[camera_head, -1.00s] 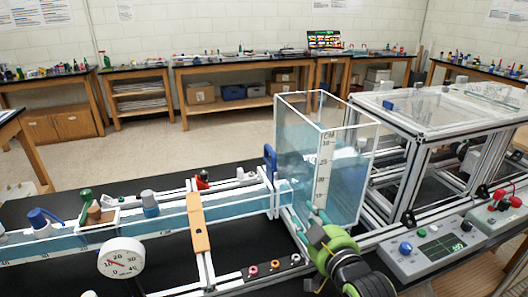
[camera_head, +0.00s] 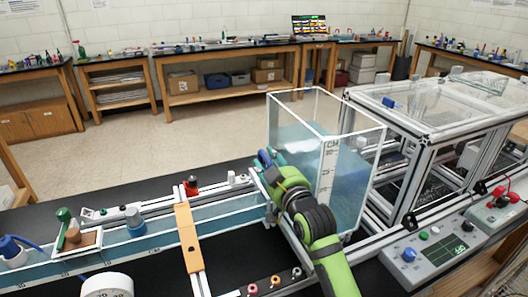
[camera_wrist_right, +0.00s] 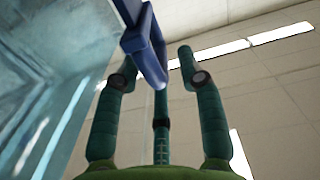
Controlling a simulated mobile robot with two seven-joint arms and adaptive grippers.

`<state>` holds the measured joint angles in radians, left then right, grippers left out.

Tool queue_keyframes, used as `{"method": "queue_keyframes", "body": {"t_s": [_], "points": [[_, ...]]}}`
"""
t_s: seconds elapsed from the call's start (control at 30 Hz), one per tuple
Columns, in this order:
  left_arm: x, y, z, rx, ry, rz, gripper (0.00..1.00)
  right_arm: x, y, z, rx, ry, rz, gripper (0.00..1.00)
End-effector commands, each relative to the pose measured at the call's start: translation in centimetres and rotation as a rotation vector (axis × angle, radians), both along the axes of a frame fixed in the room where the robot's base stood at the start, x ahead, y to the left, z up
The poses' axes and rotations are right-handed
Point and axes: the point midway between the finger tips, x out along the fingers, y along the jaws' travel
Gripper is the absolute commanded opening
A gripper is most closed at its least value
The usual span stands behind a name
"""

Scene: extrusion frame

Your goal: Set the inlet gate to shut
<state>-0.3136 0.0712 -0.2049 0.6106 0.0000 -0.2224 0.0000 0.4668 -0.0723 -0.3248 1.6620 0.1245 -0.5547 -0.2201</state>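The inlet gate's blue handle (camera_head: 264,158) stands at the tank end of the long water channel (camera_head: 170,235). The clear tank (camera_head: 350,145) with bluish water is just to its right. My right gripper (camera_head: 277,160) is at the handle, its green arm coming up from the bottom and hiding the gate below. In the right wrist view the blue handle (camera_wrist_right: 146,45) is a loop shape near the tips of my right gripper (camera_wrist_right: 158,70). The fingers are spread, with the handle at or between their tips; contact cannot be told. My left gripper is not in view.
An orange crosspiece (camera_head: 188,237) spans the channel to the left. A control box with a screen (camera_head: 435,252) sits at the lower right. An aluminium frame (camera_head: 440,150) stands right of the tank.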

Motion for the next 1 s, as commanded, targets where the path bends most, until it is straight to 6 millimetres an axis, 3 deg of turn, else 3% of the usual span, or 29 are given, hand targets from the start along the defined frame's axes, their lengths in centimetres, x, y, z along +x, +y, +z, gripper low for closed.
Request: {"method": "queue_keyframes", "body": {"t_s": [0.23,0.67,0.77,1.0], "points": [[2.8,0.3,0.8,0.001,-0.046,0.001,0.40,2.5,1.0,0.1,0.000,-0.001,0.000,0.39],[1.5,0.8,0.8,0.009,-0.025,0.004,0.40,3.1,1.3,0.0,0.001,0.000,0.001,0.39],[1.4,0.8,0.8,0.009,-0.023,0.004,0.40,3.1,1.3,0.0,0.001,0.001,0.001,0.03],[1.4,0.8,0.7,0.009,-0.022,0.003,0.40,3.0,1.4,0.0,0.002,-0.002,0.003,0.00]]}}
